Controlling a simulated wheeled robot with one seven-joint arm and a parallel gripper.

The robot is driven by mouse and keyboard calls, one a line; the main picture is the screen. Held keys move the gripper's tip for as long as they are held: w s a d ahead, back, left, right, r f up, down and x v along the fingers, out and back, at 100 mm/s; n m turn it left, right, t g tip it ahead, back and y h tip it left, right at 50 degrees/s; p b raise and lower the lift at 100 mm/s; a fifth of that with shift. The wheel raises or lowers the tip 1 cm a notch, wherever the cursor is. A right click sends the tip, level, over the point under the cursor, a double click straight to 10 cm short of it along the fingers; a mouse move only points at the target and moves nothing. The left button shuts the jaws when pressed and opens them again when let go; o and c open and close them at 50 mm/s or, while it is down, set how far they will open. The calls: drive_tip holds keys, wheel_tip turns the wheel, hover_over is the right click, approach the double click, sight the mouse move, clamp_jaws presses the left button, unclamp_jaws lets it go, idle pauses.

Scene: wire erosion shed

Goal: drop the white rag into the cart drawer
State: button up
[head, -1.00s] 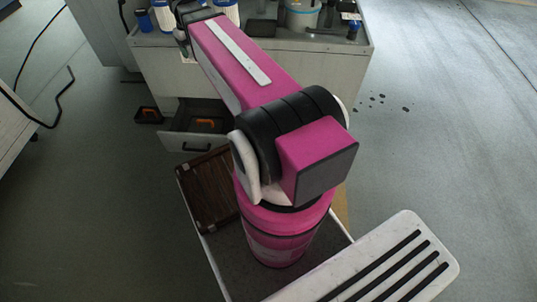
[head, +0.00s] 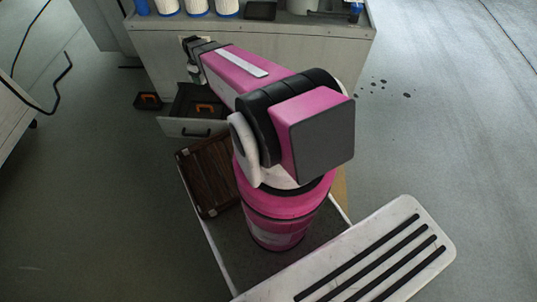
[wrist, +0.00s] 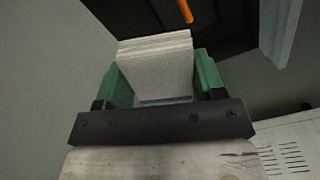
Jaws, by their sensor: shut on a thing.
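The white rag (wrist: 160,65) is a folded, ribbed block between the green fingers of my gripper (wrist: 160,85) in the wrist view. My gripper is shut on it. The cart drawer (head: 188,128) stands pulled open, with an orange-handled item inside. In the wrist view, the drawer's dark inside (wrist: 235,28) is ahead and to the upper right of the rag. In the head view, my gripper (head: 194,74) is small beside the cart front, just above the drawer's back left part. The rag cannot be made out clearly there.
The cart (head: 290,60) carries white containers with blue bases (head: 197,7) and a black tray (head: 261,10) on top. A black and orange item (head: 148,101) lies on the floor left of the drawer. A brown slatted crate (head: 208,175) is nearer me. Floor at the right is open.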

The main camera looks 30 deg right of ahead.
wheel_tip(320, 180, down, 4)
drive_tip(key=shift+w+r, duration=0.1)
drive_tip(key=shift+r, duration=0.1)
drive_tip(key=shift+f, duration=2.85)
drive_tip(key=o, duration=1)
drive_tip(key=shift+c, duration=0.2)
wheel_tip(320, 180, up, 11)
drive_tip(key=shift+f, duration=0.1)
drive_tip(key=s+r+m, duration=0.3)
drive_tip(key=s+r, duration=0.3)
drive_tip(key=s, duration=0.5)
drive_tip(key=s+r+m, duration=0.4)
drive_tip(key=s+r, duration=0.3)
drive_tip(key=s, duration=0.4)
drive_tip(key=shift+s+a+r, duration=0.2)
drive_tip(key=shift+a, duration=0.15)
